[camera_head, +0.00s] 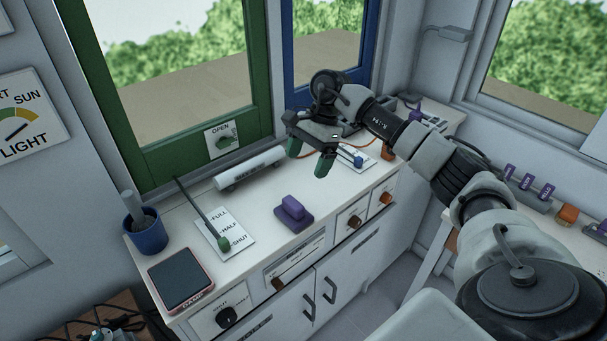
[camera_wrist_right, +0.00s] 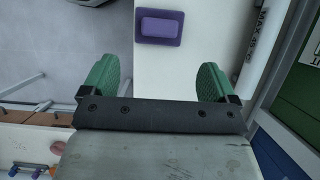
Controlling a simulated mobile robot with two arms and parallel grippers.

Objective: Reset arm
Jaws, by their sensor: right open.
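My right gripper (camera_head: 311,163) is open and empty, raised above the white counter (camera_head: 262,207). Its two green fingertips stand apart in the right wrist view (camera_wrist_right: 157,80), with nothing between them. My right arm reaches in from the right side of the head view. A purple block on a purple base (camera_head: 293,212) sits on the counter below and in front of the gripper. It also shows beyond the fingers in the right wrist view (camera_wrist_right: 159,27). My left gripper is not in view.
A lever with a FULL/HALF/SHUT plate (camera_head: 238,229), a blue cup (camera_head: 146,232), a dark-screened tablet (camera_head: 181,277) and a white cylinder (camera_head: 249,168) stand on the counter. Green (camera_head: 168,142) and blue window frames rise behind.

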